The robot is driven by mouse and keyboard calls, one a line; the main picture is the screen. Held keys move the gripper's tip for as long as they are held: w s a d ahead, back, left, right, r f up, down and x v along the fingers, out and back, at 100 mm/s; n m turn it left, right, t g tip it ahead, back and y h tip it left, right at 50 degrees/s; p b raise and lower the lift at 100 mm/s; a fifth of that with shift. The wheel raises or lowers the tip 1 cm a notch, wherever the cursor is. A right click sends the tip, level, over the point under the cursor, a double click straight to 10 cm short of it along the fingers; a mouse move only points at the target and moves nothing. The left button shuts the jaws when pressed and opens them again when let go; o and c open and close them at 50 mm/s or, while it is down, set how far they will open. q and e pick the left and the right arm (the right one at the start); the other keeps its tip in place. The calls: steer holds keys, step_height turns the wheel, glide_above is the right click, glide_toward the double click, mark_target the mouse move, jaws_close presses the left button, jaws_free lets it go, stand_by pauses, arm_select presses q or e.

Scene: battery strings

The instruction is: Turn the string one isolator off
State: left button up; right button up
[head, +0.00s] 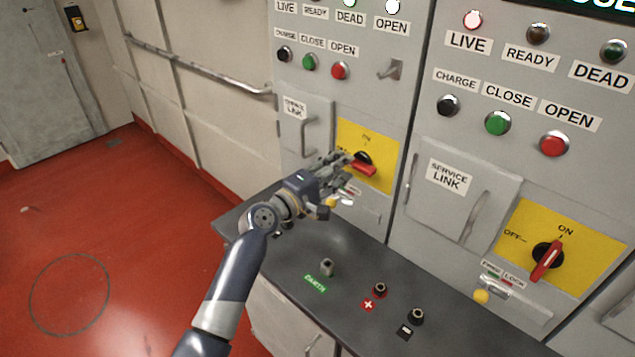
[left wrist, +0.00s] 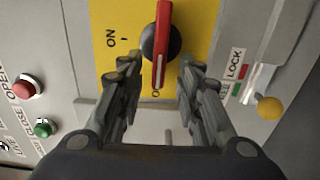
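The left cabinet's isolator has a black hub and red handle (head: 363,168) on a yellow plate (head: 384,180). In the left wrist view the red handle (left wrist: 162,45) lies across the plate, in line with the partly hidden OFF mark and square to the ON mark (left wrist: 111,39). My left gripper (head: 345,163) is in front of this isolator. Its fingers (left wrist: 158,85) are open, one either side of the handle's lower end, with visible gaps. The right cabinet's isolator (head: 547,258) has its red handle roughly upright, towards ON. No string number is readable. My right gripper is out of view.
A dark ledge (head: 350,290) with terminals juts out below the panels. A yellow-knobbed lock (left wrist: 268,107) sits beside the left isolator. Service link doors with handles (head: 470,205) stand beside the isolators. The red floor at left is clear.

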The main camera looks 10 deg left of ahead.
arm_select(q)
steer(key=v, duration=1)
steer(key=shift+d+f, duration=0.1)
